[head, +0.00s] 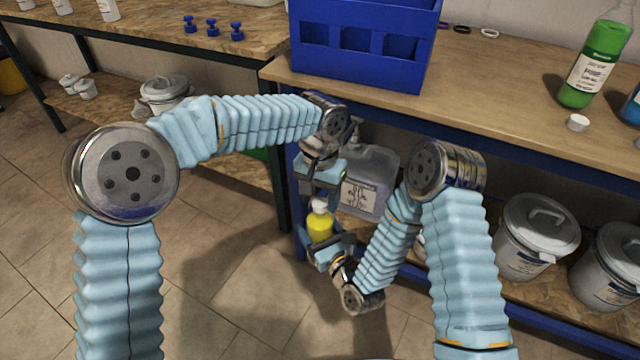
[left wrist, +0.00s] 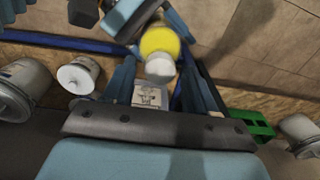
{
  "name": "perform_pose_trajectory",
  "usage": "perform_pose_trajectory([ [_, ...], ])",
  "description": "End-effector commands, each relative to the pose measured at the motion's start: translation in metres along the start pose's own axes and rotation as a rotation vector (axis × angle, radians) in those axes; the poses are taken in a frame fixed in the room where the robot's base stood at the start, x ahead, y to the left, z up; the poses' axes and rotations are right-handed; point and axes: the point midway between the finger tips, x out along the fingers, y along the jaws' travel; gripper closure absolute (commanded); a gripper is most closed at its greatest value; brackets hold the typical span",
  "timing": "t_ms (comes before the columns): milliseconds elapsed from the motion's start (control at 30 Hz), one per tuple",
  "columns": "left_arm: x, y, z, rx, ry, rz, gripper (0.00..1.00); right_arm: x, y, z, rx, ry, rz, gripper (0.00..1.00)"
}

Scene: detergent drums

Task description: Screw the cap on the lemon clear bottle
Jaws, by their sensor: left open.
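The yellow bottle (head: 319,228) with a white cap (head: 319,206) is upright in front of the bench, above the floor. My right gripper (head: 330,246) is at the bottle's lower part and appears shut on it. My left gripper (head: 317,190) points down just above the cap. In the left wrist view its two fingers (left wrist: 161,95) are spread open, with the white cap (left wrist: 160,68) and yellow bottle (left wrist: 160,40) beyond the tips. The cap sits on the bottle's top; how tightly it is seated cannot be seen. My right gripper (left wrist: 130,14) also shows at the top there.
A translucent labelled canister (head: 372,165) stands close behind the grippers. A blue crate (head: 362,75) is on the bench, with a green bottle (head: 597,62) and a loose white cap (head: 577,122) further right. Lidded drums (head: 537,235) fill the lower shelf.

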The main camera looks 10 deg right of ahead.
Motion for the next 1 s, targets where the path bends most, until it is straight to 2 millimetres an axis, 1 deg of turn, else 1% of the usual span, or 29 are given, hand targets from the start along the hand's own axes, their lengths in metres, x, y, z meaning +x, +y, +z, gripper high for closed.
perform_pose_trajectory([
  [133,0.0058,0.0001,0.0004,0.0,-0.001,0.0,0.43,0.0003,0.0001,0.0011,0.0,-0.003,0.0,1.0],
  [367,0.006,0.0001,0.0003,0.0,-0.001,0.0,0.43,0.0003,0.0001,0.001,0.0,-0.003,0.0,1.0],
  [467,0.006,0.0001,0.0003,0.0,-0.001,0.0,0.57,0.0003,0.0001,0.001,0.0,-0.003,0.0,1.0],
  [700,0.0058,0.0,0.0002,0.0,-0.001,0.0,0.94,0.0003,0.0001,0.001,0.0,-0.003,0.0,1.0],
  [733,0.0058,-0.0001,0.0002,0.0,-0.001,0.0,0.98,0.0003,0.0001,0.001,0.0,-0.003,0.0,1.0],
  [767,0.0058,-0.0001,0.0002,-0.001,-0.001,0.0,1.0,0.0003,0.0001,0.001,0.0,-0.003,0.0,1.0],
  [967,0.0058,-0.0002,0.0002,0.006,0.0,0.0,1.0,0.0002,0.0,0.001,0.0,-0.003,0.0,1.0],
  [1000,0.0058,-0.0002,0.0001,0.006,0.0,0.0,0.6,0.0002,0.0,0.001,0.0,-0.003,0.0,1.0],
])
